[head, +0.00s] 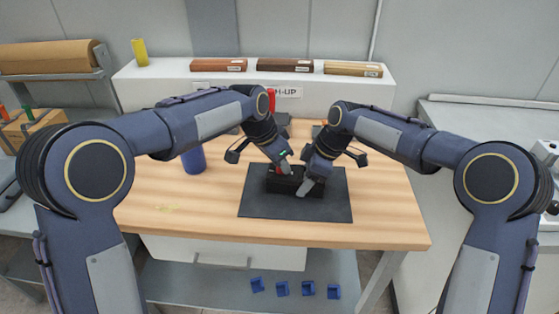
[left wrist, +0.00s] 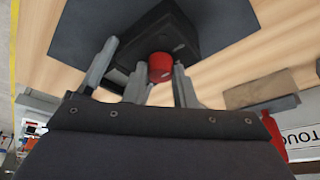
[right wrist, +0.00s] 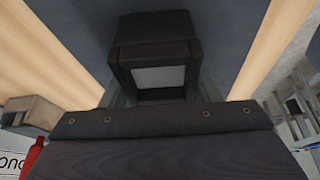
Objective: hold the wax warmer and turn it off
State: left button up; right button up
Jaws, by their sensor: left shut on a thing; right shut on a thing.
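The wax warmer (head: 284,184) is a small black box on a dark mat (head: 262,208) in the head view. It also shows in the left wrist view (left wrist: 185,40), with a red knob (left wrist: 160,67) on its side. My left gripper (left wrist: 160,80) is shut on the red knob, one finger on each side of it. My right gripper (head: 306,187) is shut on the warmer's body at its right side. In the right wrist view, the black body (right wrist: 155,45) with a pale square face fills the space between the mostly hidden fingers. The grippers hide much of the warmer in the head view.
A blue cup (head: 193,160) stands left of the mat on the wooden table (head: 380,215). A white shelf (head: 150,85) behind carries several wood-coloured blocks and a yellow cylinder (head: 139,52). The table is clear right of the mat. Several blue pieces lie on the lower shelf.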

pick_arm(q)
jog(key=o, duration=1)
jog(key=v, duration=1.2)
jog(key=shift+d, duration=0.1)
pick_arm(e)
jog(key=o, duration=1)
